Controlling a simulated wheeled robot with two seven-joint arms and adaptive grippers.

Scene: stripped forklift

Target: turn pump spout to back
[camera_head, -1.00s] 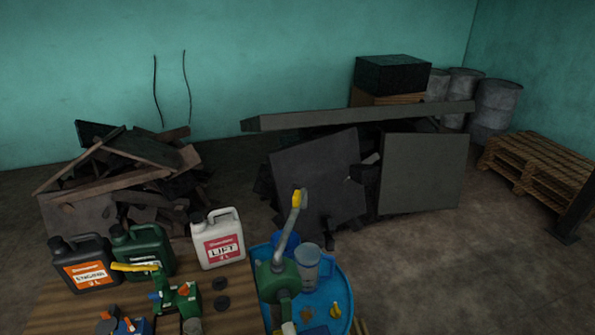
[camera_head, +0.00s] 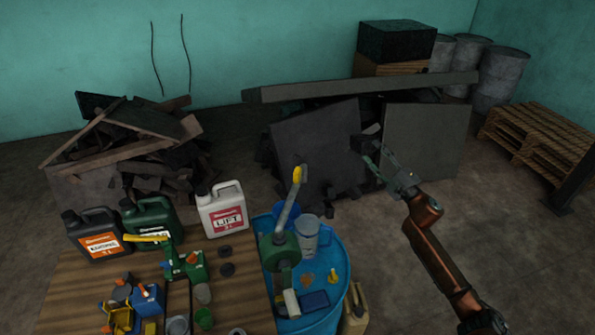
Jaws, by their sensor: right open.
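The green hand pump (camera_head: 279,252) stands on the blue drum (camera_head: 335,256), right of the wooden table. Its spout (camera_head: 291,303) has a pale end and points to the front, toward me. A grey crank arm rises from the pump to a yellow grip (camera_head: 297,174). My right gripper (camera_head: 378,160) is open and empty, up and to the right of the pump, apart from it. My left gripper is out of view.
On the drum top are a clear cup (camera_head: 306,236), a blue cup and a yellow item (camera_head: 333,276). The white LIFT jug (camera_head: 222,209) stands on the table (camera_head: 72,293) to the left. A tan can (camera_head: 355,309) is right of the drum. Scrap panels lie behind.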

